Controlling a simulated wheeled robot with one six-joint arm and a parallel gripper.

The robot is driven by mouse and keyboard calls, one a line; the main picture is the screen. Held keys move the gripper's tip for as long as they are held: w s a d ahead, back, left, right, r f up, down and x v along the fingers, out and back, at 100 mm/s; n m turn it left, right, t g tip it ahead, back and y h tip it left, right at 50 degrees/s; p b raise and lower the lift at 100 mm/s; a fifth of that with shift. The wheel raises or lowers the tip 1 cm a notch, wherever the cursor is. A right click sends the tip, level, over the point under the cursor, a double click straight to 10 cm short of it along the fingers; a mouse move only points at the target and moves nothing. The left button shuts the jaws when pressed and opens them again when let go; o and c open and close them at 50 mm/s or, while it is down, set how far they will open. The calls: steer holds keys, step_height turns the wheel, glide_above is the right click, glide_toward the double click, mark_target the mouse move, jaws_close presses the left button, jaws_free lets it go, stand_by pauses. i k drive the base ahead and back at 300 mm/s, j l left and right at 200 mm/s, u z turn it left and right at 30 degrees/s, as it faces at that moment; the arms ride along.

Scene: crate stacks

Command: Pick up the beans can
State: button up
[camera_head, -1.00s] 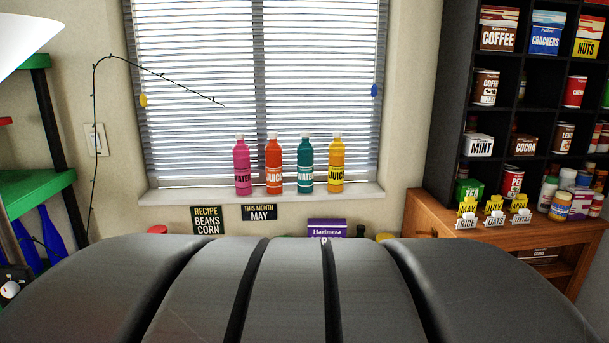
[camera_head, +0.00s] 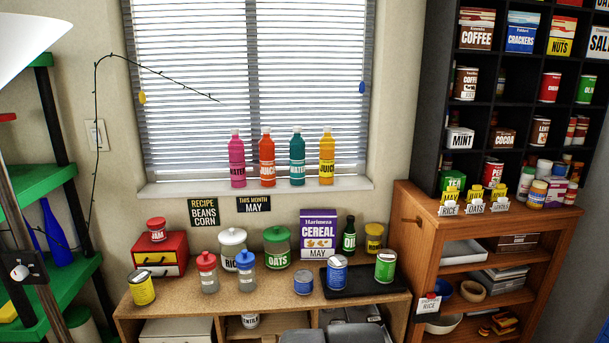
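I cannot tell which can is the beans can, as several labels are too small to read. On the low wooden cabinet, a blue can (camera_head: 337,273) and a green-and-white can (camera_head: 385,266) stand upright at a black tray (camera_head: 362,283). A smaller blue can (camera_head: 303,283) stands left of the tray. A yellow can (camera_head: 141,288) stands at the cabinet's left end, and another yellow container (camera_head: 374,238) stands at the back right. A wall sign (camera_head: 204,212) reads "RECIPE BEANS CORN". My gripper is not in view.
Jars (camera_head: 276,249), a purple cereal box (camera_head: 318,236) and a red-and-yellow drawer box (camera_head: 159,254) crowd the low cabinet (camera_head: 230,302). A black cubby shelf (camera_head: 432,110) with more cans stands on a wooden cabinet (camera_head: 420,215) at right. Green shelving (camera_head: 45,180) is at left.

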mark_target(337, 264)
steer(key=l, duration=0.25)
steer(key=k+l, duration=0.2)
steer(key=l, duration=0.15)
steer(key=k, duration=0.15)
steer(key=l, duration=0.15)
steer(key=i+l+u, duration=0.1)
steer(key=i+u, duration=0.3)
steer(key=i+l+u, duration=0.2)
steer(key=i+u, duration=0.25)
steer(key=i+l+u, duration=0.25)
steer(key=u, duration=0.15)
